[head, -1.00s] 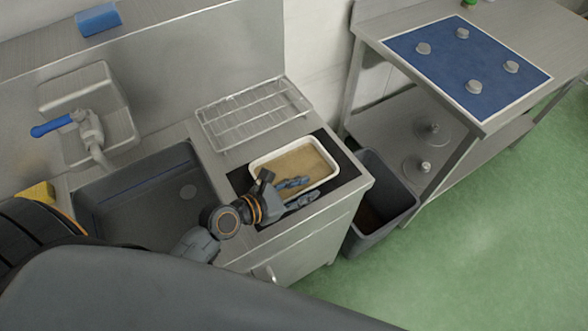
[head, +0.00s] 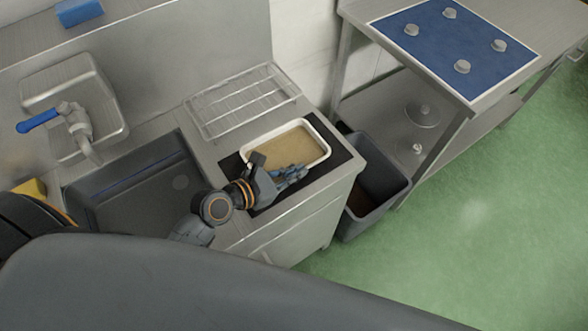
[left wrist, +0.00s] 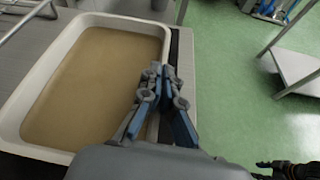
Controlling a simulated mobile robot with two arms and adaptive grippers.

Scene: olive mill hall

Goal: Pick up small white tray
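The small white tray (head: 324,137) has a tan bottom or filling and lies on a dark mat (head: 343,166) on the steel counter. It also shows in the left wrist view (left wrist: 42,150). My left gripper (head: 300,171) is at the tray's near long side. In the left wrist view its blue-grey fingers (left wrist: 163,75) are close together at the tray's side wall and look shut on it. The fingers hide that stretch of rim. The tray looks level, with no clear gap below it. Part of my right gripper (left wrist: 272,166) shows at the lower right; its finger state is unclear.
A wire rack (head: 240,100) lies behind the tray. A dark sink (head: 140,185) with a blue-handled tap (head: 75,118) is to the left. A grey bin (head: 378,190) stands right of the counter, before a steel table with a blue panel (head: 450,45). Green floor is open at right.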

